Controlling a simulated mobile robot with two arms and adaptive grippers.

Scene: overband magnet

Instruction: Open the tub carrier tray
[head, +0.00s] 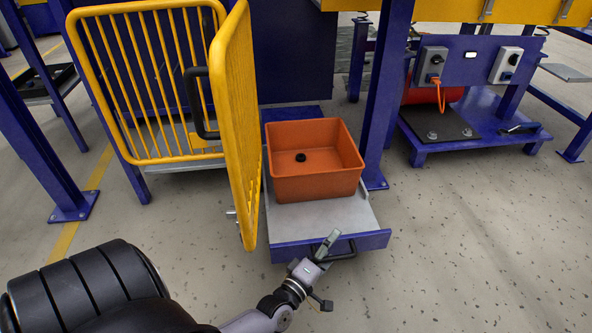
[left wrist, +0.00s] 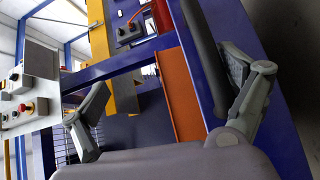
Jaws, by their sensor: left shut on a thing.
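The tub carrier tray (head: 335,215) is a flat grey slide with a blue front panel (head: 375,240), sticking out from under the machine. An orange tub (head: 330,188) sits on it. A black handle (head: 345,255) is fixed to the front panel. My left gripper (head: 326,260) is at this handle and shut on it. In the left wrist view, the dark handle bar (left wrist: 203,50) runs between the two fingers, with the blue panel (left wrist: 245,40) and orange tub wall (left wrist: 180,95) behind. My right gripper is out of view.
A yellow barred gate (head: 240,130) stands swung out close along the tray's left side. A blue post (head: 382,100) rises at the tray's right. A small black round thing (head: 300,157) lies in the tub. The floor in front and to the right is clear.

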